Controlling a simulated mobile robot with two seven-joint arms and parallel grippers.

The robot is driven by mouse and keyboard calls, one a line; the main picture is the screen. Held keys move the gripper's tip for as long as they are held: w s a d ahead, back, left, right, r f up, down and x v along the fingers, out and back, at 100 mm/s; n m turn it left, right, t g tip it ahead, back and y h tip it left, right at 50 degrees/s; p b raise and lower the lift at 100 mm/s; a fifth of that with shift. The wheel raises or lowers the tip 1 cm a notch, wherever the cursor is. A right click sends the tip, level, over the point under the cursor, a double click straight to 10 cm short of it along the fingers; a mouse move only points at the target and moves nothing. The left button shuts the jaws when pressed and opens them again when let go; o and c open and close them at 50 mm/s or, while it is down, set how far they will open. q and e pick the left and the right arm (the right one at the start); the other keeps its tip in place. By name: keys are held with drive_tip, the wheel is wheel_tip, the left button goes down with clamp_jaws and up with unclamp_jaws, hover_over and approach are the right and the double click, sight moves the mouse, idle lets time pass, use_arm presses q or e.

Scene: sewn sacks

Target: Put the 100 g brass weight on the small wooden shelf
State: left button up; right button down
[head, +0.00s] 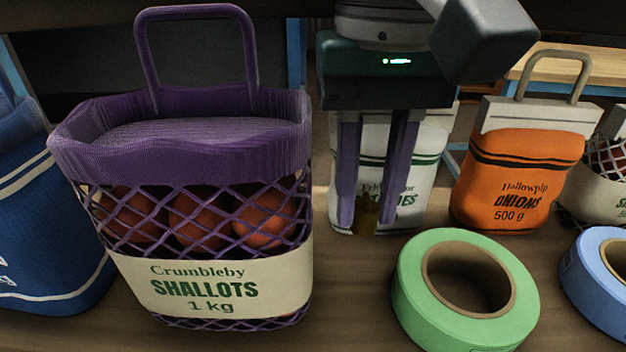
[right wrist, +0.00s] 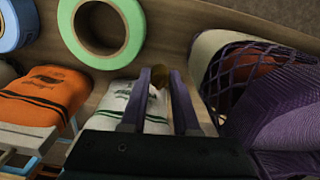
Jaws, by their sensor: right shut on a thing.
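My right gripper (head: 368,215) points down in the head view, in front of a white sack and right of the purple shallots sack. Its purple fingers are shut on a small dark brass weight (head: 367,222), which shows between and just below the fingertips. The weight also shows as a brownish piece between the fingertips in the right wrist view (right wrist: 158,77). Its mark cannot be read. I cannot tell whether it touches the table. The small wooden shelf cannot be made out for sure in either view. My left gripper is not in view.
The shallots sack (head: 218,285) stands close on the left, with a blue sack (head: 45,230) beyond it. The white sack (head: 407,185) stands behind my gripper. An orange onions sack (head: 520,170), a green tape roll (head: 412,295) and a blue tape roll (head: 590,290) are to the right.

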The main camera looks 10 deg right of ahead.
sight(363, 229)
wheel_tip(363, 229, down, 6)
drive_tip(key=shift+f+b, duration=0.25)
drive_tip(key=shift+b, duration=0.6)
drive_tip(key=c, duration=0.7)
unclamp_jaws()
drive_tip(key=shift+o, duration=0.2)
